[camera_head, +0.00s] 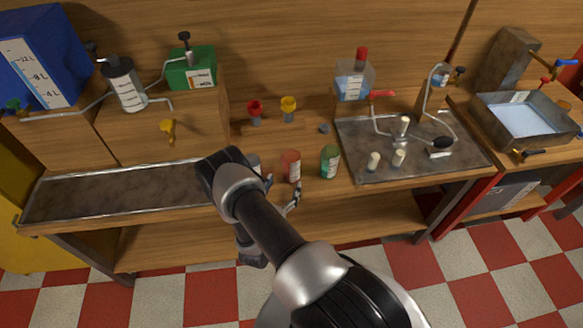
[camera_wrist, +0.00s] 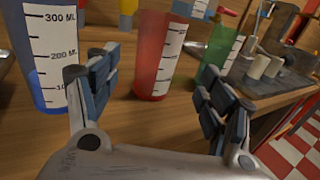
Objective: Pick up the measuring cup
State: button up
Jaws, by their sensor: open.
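Three graduated measuring cups stand upright on the wooden bench. The red cup (camera_head: 291,165) is ahead of my gripper (camera_head: 283,188) and shows between the open fingers in the wrist view (camera_wrist: 168,55). The green cup (camera_head: 330,161) stands to its right, partly behind the right finger in the wrist view (camera_wrist: 222,46). A blue-tinted clear cup (camera_wrist: 48,50) marked 300 ML stands left of the left finger; my arm hides most of it in the head view. My gripper (camera_wrist: 158,82) is open and empty, its fingers apart from the red cup as far as I can tell.
A stone-topped tray (camera_head: 120,193) lies left. A sink-like slab (camera_head: 440,165) with taps and white pegs is at the right. Red (camera_head: 255,112) and yellow (camera_head: 288,108) funnel-like pieces stand behind. The bench front edge is close to my gripper.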

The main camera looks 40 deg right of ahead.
aim_at(289, 172)
jog(key=x, duration=0.4)
jog(key=shift+w+d, duration=0.15)
jog(key=shift+d, duration=0.05)
jog(key=x, duration=0.3)
jog(key=b+x, duration=0.1)
jog(key=x, duration=0.1)
jog(key=shift+w+f, duration=0.15)
jog(key=shift+f, duration=0.15)
jog(key=shift+c, duration=0.6)
jog(key=c, duration=1.1)
